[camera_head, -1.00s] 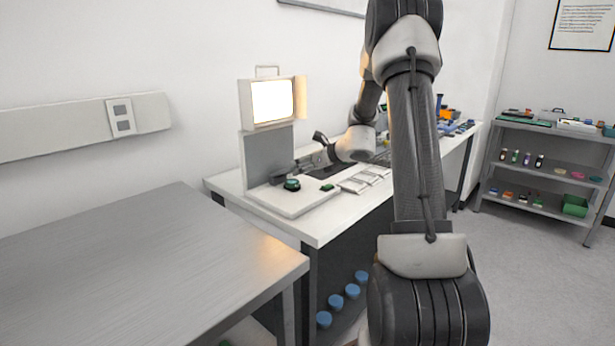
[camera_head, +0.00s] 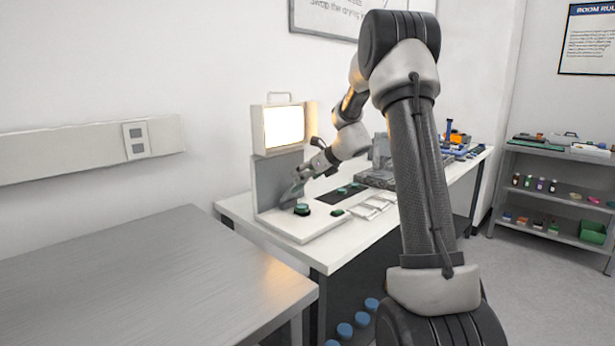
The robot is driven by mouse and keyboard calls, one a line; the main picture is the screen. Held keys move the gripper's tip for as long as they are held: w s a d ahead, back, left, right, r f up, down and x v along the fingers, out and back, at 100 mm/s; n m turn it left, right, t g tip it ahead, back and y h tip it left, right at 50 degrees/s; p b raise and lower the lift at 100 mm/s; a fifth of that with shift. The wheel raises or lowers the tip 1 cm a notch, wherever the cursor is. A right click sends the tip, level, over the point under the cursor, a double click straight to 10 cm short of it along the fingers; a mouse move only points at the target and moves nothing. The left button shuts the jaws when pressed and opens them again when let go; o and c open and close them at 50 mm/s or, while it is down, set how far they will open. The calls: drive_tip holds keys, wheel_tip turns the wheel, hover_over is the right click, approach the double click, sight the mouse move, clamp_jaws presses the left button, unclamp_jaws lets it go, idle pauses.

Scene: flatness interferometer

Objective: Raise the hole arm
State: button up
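The interferometer stands on the white bench, with a lit screen (camera_head: 284,126) above a grey panel (camera_head: 270,178) and a white base plate (camera_head: 305,229). My gripper (camera_head: 293,193) points down and left in front of the grey panel, close above the base. Its fingers are small and dark here, and I cannot tell whether they are open or touching anything. A dark round knob with a green top (camera_head: 302,209) sits on the base just below the gripper. I cannot make out the hole arm; it may be hidden behind the gripper.
A small green item (camera_head: 338,212) and pale flat pieces (camera_head: 372,207) lie right of the knob. A grey instrument (camera_head: 378,178) stands farther back on the bench. A bare metal table (camera_head: 150,275) is at the left front. A shelf (camera_head: 550,195) stands at the right.

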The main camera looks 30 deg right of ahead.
drive_tip(key=shift+r, duration=0.1)
drive_tip(key=o, duration=1.2)
drive_tip(key=shift+o, duration=0.2)
drive_tip(key=v, duration=1.2)
